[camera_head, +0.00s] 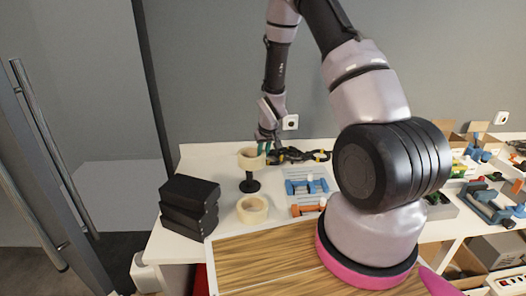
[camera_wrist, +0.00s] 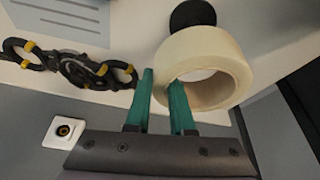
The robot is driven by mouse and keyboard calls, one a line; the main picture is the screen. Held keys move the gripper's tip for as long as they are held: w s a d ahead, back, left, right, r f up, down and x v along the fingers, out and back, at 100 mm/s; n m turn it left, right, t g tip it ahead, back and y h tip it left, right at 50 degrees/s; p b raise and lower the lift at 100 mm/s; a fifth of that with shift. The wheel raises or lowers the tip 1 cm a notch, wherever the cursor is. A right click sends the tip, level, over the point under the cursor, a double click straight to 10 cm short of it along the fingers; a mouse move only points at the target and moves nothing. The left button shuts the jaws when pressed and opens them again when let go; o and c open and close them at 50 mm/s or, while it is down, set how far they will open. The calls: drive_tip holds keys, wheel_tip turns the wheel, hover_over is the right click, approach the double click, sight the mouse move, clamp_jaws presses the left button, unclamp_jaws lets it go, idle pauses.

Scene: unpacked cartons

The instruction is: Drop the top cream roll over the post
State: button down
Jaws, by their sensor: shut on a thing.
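I cannot tell whether the post's hidden tip is inside the roll. A black disc (camera_wrist: 190,14), apparently the base, shows beyond the roll. A second cream roll (camera_head: 253,216) lies on the table in front of the post.
A stack of black boxes (camera_head: 189,205) stands left of the post. A tray with blue parts (camera_head: 306,186) and an orange part (camera_head: 307,210) lie to the right. A black-and-yellow chain-like object (camera_head: 308,156) lies behind. A wooden board (camera_head: 262,262) is in front.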

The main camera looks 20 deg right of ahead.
drive_tip(key=shift+f, duration=1.65)
drive_tip(key=shift+c, duration=1.5)
unclamp_jaws()
drive_tip(key=shift+f, duration=0.1)
drive_tip(key=shift+r, duration=4.05)
